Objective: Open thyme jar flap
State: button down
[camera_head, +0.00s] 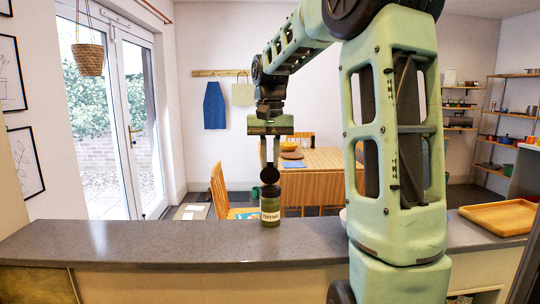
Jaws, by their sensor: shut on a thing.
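The thyme jar (270,214) stands upright on the grey counter, with olive-green contents and a pale label. Its dark round flap (270,175) shows nearly face-on above the jar's rim and looks raised. My gripper (270,166) reaches straight down from above and is shut on the flap. The fingertips overlap the flap's dark upper edge, so the exact contact is hard to see. The inside of the jar's mouth is not visible.
The grey counter (150,243) is clear to the left of the jar. A wooden tray (499,218) lies at the right end. My arm hides part of the counter's middle right. A wooden table (325,160) and chairs stand beyond the counter.

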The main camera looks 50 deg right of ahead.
jog(key=r+y+p, duration=0.1)
jog(key=p, duration=0.3)
jog(key=shift+w+d+g, duration=0.35)
jog(key=shift+g, duration=0.05)
jog(key=w+d+g+y+p, duration=0.1)
jog(key=p, duration=0.4)
jog(key=shift+y, duration=0.3)
jog(key=d+f+g+y+p, duration=0.1)
jog(key=p, duration=0.3)
jog(key=w+d+g+y+p, duration=0.1)
jog(key=p, duration=0.3)
jog(key=shift+w+f+g+y, duration=0.25)
jog(key=shift+f+g+y, duration=0.15)
jog(key=shift+p, duration=0.3)
jog(key=shift+f, duration=0.1)
jog(key=c, duration=1.4)
grip_release()
jog(key=shift+o, duration=0.2)
